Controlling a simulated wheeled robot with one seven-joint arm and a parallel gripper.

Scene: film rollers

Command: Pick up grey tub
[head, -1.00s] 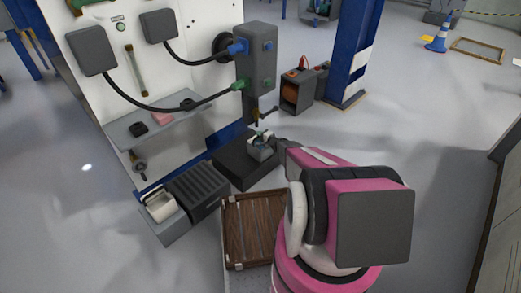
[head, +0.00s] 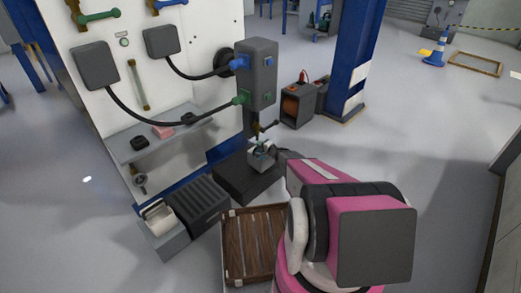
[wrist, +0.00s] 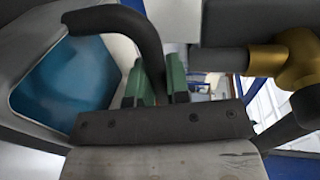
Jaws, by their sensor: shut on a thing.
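The grey tub (head: 258,162) is small in the head view, at or just above the dark block below the grey column. In the wrist view the tub (wrist: 25,105) fills the left side, with blue liquid inside and a dark curved handle (wrist: 145,32). My gripper (wrist: 156,88) has green finger pads, one on each side of this handle, and is shut on it. In the head view my gripper (head: 263,149) is at the tub, partly hidden. I cannot tell whether the tub touches the block.
The dark block (head: 235,188) stands below the grey column (head: 257,80). A brass tap (head: 256,129) hangs close above the tub; its brass body shows in the wrist view (wrist: 298,55). A ribbed dark box (head: 197,205) and wooden crate (head: 252,243) are nearby. Open floor lies right.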

